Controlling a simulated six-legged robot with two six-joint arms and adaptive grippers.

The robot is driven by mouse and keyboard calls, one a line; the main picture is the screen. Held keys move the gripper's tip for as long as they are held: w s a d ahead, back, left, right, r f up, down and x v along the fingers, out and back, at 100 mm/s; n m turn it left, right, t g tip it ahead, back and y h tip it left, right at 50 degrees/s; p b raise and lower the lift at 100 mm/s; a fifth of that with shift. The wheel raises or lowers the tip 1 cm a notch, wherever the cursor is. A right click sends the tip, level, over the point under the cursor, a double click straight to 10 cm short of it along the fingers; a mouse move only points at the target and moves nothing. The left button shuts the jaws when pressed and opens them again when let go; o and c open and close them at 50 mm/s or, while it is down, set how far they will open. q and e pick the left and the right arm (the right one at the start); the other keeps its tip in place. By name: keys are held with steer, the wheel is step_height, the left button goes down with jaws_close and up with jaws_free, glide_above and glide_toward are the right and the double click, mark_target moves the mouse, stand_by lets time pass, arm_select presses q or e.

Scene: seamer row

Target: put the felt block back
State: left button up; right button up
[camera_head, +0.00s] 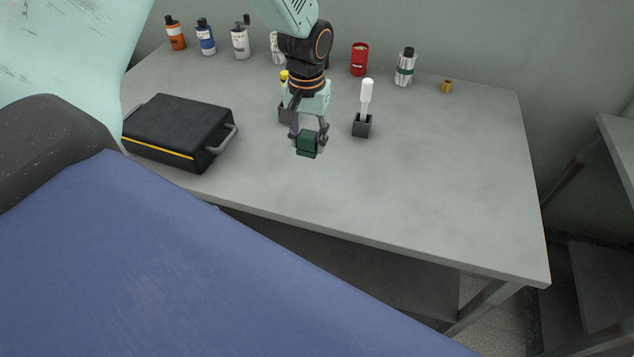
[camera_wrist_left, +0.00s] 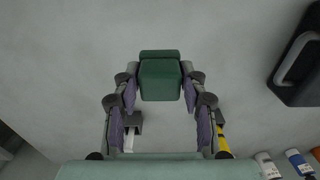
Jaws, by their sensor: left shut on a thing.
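The felt block, a dark green block (camera_head: 307,144), is held between the fingers of my left gripper (camera_head: 308,141). In the left wrist view the green block (camera_wrist_left: 160,78) sits between the two purple-padded fingers of the left gripper (camera_wrist_left: 160,90). The grey table (camera_head: 420,190) lies beneath it; whether the block touches the table I cannot tell. My right gripper does not show in either view.
A small dark holder (camera_head: 362,126) with a white-handled tool (camera_head: 367,97) stands right of the gripper. A yellow-topped item (camera_head: 284,75) is partly hidden behind the gripper. A black case (camera_head: 180,130) lies at left. Bottles and cans, including a red can (camera_head: 360,59), line the back. The front right table is clear.

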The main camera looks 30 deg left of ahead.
arm_select(q)
steer(key=shift+s+d+f, duration=0.1)
steer(key=shift+f, duration=0.3)
steer(key=f, duration=0.2)
steer(key=a+f, duration=0.1)
steer(key=f, duration=0.2)
steer(key=shift+a+f, duration=0.1)
steer(key=shift+f, duration=0.2)
steer(key=f, duration=0.3)
steer(key=shift+d+f, duration=0.2)
steer(key=shift+d, duration=0.15)
steer(key=shift+w+a+f, duration=0.2)
steer(key=shift+a+f, duration=0.05)
steer(key=shift+f, duration=0.05)
steer(key=shift+f, duration=0.1)
steer(key=o, duration=1)
steer(key=shift+s+d, duration=0.15)
steer(key=shift+d, duration=0.05)
steer(key=shift+o, duration=0.5)
steer(key=shift+a, duration=0.15)
